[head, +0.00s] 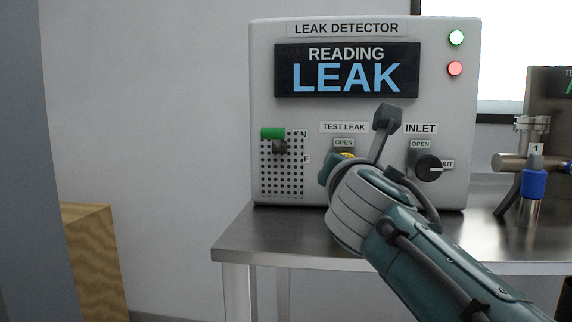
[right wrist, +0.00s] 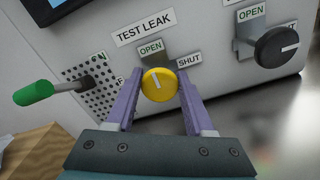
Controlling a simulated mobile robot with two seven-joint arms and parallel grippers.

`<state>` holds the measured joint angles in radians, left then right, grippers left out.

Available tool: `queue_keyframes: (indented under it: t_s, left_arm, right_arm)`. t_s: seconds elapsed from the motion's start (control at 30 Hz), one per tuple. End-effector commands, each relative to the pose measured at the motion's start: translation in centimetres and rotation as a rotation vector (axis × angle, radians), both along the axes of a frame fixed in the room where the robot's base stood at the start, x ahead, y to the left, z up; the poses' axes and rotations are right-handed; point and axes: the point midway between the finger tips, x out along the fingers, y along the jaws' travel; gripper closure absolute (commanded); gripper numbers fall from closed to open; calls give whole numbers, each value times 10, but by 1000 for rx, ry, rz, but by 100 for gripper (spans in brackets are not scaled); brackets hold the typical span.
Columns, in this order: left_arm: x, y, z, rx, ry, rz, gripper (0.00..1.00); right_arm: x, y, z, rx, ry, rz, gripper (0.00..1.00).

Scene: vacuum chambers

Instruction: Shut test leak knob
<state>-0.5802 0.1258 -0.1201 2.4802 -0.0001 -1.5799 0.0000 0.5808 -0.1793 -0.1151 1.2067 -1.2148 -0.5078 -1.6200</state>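The test leak knob (right wrist: 159,86) is yellow and round, on the front of the leak detector (head: 264,90). In the right wrist view its white mark points up, towards the OPEN label (right wrist: 150,49) rather than the SHUT label (right wrist: 188,60). In the head view only a sliver of the knob (head: 347,155) shows behind my right wrist. My right gripper (right wrist: 159,84) is open, with a purple finger on each side of the knob. I cannot tell whether the fingers touch it. The display (head: 347,69) reads LEAK. My left gripper is not in view.
The black inlet knob (head: 429,168) is close to the right of my gripper. A green-handled switch (head: 272,133) sticks out on the left. The detector stands on a metal table (head: 240,242). Metal piping with a blue-bodied valve (head: 534,184) stands further right.

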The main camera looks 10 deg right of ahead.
Motion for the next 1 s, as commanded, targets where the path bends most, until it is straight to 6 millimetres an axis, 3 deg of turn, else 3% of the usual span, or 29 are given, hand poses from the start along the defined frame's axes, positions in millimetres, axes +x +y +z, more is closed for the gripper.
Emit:
queue_keyframes:
  t_s: [0.07,0.43,0.77,1.0]
  left_arm:
    - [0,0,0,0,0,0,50]
    - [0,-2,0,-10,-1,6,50]
    - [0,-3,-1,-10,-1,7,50]
    - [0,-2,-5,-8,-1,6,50]
  right_arm:
    - [0,0,0,0,0,0,58]
    - [0,0,0,0,0,0,100]
    - [0,0,0,37,-11,0,100]
    - [0,-1,-1,169,-49,1,100]
